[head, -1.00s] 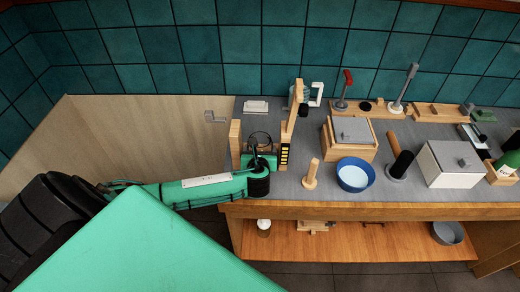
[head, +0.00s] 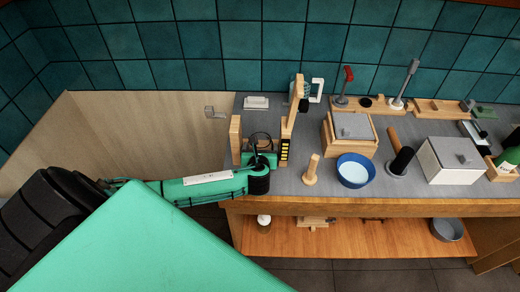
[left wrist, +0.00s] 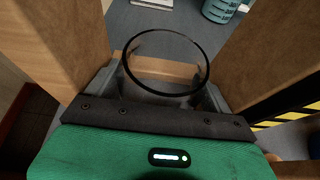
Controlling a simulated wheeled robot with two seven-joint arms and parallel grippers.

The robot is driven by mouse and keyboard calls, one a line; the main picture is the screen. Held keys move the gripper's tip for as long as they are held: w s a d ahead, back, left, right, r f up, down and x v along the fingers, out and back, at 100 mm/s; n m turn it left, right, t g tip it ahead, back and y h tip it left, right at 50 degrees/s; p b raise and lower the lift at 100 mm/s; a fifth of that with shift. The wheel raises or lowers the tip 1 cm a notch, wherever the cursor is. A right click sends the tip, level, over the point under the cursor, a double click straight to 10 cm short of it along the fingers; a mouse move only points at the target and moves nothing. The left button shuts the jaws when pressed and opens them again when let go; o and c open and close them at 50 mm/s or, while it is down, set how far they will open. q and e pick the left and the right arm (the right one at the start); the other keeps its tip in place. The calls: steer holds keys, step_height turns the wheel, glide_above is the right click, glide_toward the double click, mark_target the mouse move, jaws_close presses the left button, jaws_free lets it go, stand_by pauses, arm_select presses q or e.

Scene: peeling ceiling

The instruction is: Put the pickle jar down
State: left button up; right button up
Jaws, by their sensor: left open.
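My left gripper (head: 260,150) reaches in from the left over the left end of the grey counter, between two wooden uprights. In the left wrist view the gripper (left wrist: 163,80) is open. A thin dark ring (left wrist: 122,62) stands in front of it, and grey counter and wood show through it. The ring also shows in the head view (head: 260,134). I cannot tell whether it is the rim of a clear jar. No pickles or label show, so I cannot identify the pickle jar with certainty. My right gripper is not in view.
Wooden uprights (head: 235,140) (head: 291,115) stand close on both sides of the gripper; the right one has a yellow-black striped strip. Right of them are a wooden peg (head: 311,170), a blue bowl (head: 355,171) and a lidded box (head: 455,160). A small bottle (head: 263,222) stands on the lower shelf.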

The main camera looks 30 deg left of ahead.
arm_select(q)
steer(key=shift+r, duration=0.45)
steer(key=shift+s+d+r, duration=0.15)
steer(key=shift+s, duration=0.05)
steer(key=b+v, duration=0.2)
steer(key=v, duration=0.9)
steer(key=shift+s+r, duration=0.15)
steer(key=shift+s, duration=0.05)
steer(key=shift+d, duration=0.1)
